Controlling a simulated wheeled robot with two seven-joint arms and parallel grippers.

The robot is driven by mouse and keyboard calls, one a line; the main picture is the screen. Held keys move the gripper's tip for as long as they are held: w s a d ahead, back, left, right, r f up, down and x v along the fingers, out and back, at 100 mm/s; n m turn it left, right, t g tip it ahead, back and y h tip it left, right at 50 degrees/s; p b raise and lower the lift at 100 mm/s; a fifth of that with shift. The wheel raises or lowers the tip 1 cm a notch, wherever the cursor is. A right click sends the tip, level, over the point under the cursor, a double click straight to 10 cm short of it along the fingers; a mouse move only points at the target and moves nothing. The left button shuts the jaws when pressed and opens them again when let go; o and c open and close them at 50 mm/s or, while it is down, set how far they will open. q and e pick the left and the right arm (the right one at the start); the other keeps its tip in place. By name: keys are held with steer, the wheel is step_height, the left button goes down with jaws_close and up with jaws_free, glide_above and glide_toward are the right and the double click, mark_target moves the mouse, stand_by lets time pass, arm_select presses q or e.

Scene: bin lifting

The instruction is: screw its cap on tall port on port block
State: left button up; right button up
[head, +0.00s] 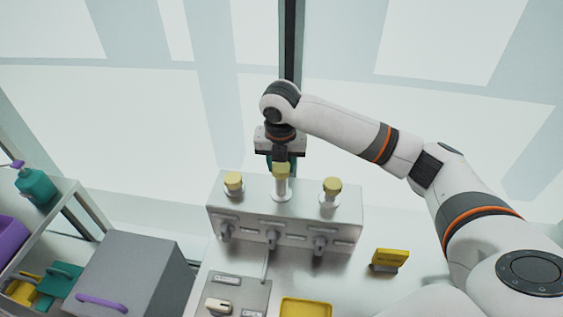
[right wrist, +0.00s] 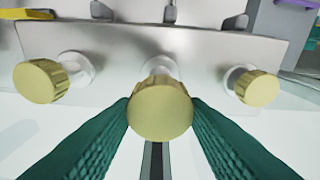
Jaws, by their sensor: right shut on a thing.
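The port block (head: 285,213) is a grey metal box with three ports in a row, each topped by a ribbed yellow cap. The tall port (head: 281,188) is the middle one. Its cap (head: 281,170) sits at the top of the white stem. My right gripper (head: 281,162) reaches down from behind the block and is shut on this cap. In the right wrist view the cap (right wrist: 160,110) lies between the teal fingers and hides most of the stem. I cannot tell how tightly the cap sits on the port. My left gripper is not in view.
Shorter capped ports stand at left (head: 233,184) and right (head: 331,190). Valves line the block's front. A yellow holder (head: 390,259) and yellow tray (head: 306,308) are on the bench. A grey box (head: 130,270) and a shelf with a teal bottle (head: 36,186) stand left.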

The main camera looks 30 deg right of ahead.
steer(key=m, duration=0.4)
steer(key=shift+g+h, duration=0.3)
steer(key=o, duration=0.8)
steer(key=shift+d, duration=0.2)
steer(key=shift+o, duration=0.2)
steer(key=shift+a+n, duration=0.1)
steer(key=shift+n, duration=1.1)
steer(key=n+y, duration=0.1)
steer(key=n, duration=0.8)
steer(key=shift+n+t+y, duration=0.4)
steer(key=c, duration=0.9)
steer(key=shift+o, duration=0.2)
